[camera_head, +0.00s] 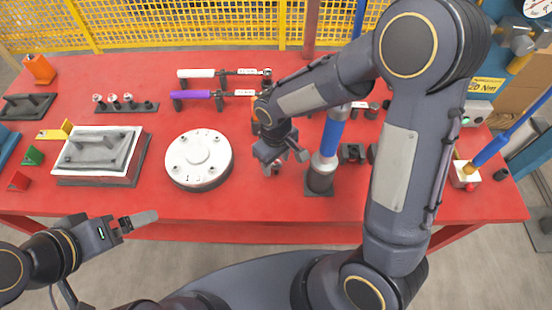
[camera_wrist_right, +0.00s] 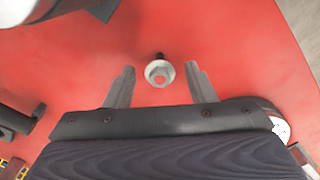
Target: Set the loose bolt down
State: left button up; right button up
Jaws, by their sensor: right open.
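The loose bolt (camera_wrist_right: 159,73) shows in the right wrist view with its pale round flanged head toward the camera. A short dark part shows just behind the head, over the red table top. My right gripper (camera_wrist_right: 161,87) is open, with one finger on each side of the bolt and a visible gap at both sides. In the head view my right gripper (camera_head: 283,162) points down over the table, right of the round white cover (camera_head: 199,147), and the bolt is mostly hidden there. My left gripper (camera_head: 138,221) is at the table's front edge; its jaw gap is unclear.
The red table (camera_head: 235,125) has free room around the round cover. A blue-handled tool (camera_head: 331,137) stands just right of my right gripper. A small rack (camera_head: 138,107) with several bolts and a pale plate (camera_head: 100,155) with a grey handle lie left.

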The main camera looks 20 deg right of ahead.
aim_at(276, 163)
notch_tip(276, 163, up, 12)
jog(key=shift+r+p, duration=0.15)
jog(key=shift+p, duration=0.2)
dwell(0.6)
